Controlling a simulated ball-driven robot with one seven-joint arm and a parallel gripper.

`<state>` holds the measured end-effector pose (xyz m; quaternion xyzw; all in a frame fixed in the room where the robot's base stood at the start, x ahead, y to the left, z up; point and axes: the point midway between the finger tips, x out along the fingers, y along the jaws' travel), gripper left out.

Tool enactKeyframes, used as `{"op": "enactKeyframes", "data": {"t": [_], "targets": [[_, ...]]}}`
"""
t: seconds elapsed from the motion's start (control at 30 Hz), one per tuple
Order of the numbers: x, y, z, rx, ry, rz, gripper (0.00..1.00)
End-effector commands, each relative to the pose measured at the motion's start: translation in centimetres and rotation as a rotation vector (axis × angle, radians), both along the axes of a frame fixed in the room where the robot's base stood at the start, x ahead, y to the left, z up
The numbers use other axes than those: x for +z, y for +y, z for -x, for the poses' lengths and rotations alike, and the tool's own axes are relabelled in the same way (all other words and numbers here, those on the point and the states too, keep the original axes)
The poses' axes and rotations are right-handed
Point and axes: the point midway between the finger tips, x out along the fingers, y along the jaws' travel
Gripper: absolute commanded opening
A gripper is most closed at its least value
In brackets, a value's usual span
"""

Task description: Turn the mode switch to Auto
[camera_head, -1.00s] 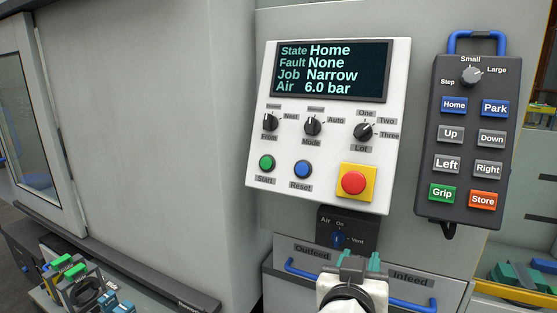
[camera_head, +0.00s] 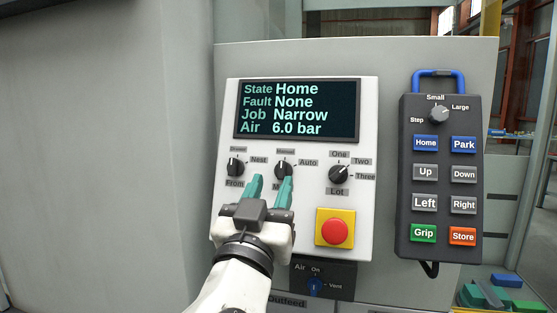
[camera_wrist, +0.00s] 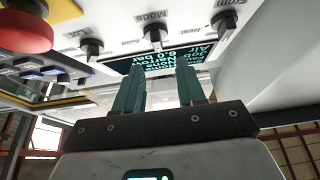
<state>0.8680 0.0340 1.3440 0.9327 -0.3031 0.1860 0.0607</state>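The mode switch (camera_head: 285,169) is a black knob on the white control panel (camera_head: 368,150), under the display. Its pointer looks turned up to the small label above, with Auto (camera_head: 308,162) to its upper right. It also shows upside down in the wrist view (camera_wrist: 155,36), beyond the fingers. My gripper (camera_head: 272,183) is in front of the panel, just below and left of the mode switch. Its two teal fingers are apart with nothing between them. In the wrist view my gripper (camera_wrist: 160,72) looks clear of the knob. The gripper hides the Start and Reset buttons and part of the Mode label.
The From knob (camera_head: 235,167) and Lot knob (camera_head: 339,174) flank the mode switch. A red stop button (camera_head: 334,232) sits lower right. The display (camera_head: 298,111) reads Home, None, Narrow, 6.0 bar. A pendant (camera_head: 441,185) hangs right; the air valve (camera_head: 315,285) is below.

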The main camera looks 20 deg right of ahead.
Motion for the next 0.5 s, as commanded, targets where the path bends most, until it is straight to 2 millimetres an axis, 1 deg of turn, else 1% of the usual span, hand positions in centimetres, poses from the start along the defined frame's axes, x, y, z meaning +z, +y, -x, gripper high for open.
{"op": "enactKeyframes", "data": {"t": [0.03,0.1,0.3,0.5], "targets": [[0.8,-0.7,-0.7,-0.004,0.000,0.000,0.39],[1.2,-1.3,-1.7,-0.004,0.001,0.001,0.39],[2.2,-2.8,-3.8,-0.002,0.002,0.001,0.39],[2.4,-3.5,-4.7,-0.002,0.002,0.000,0.39]]}}
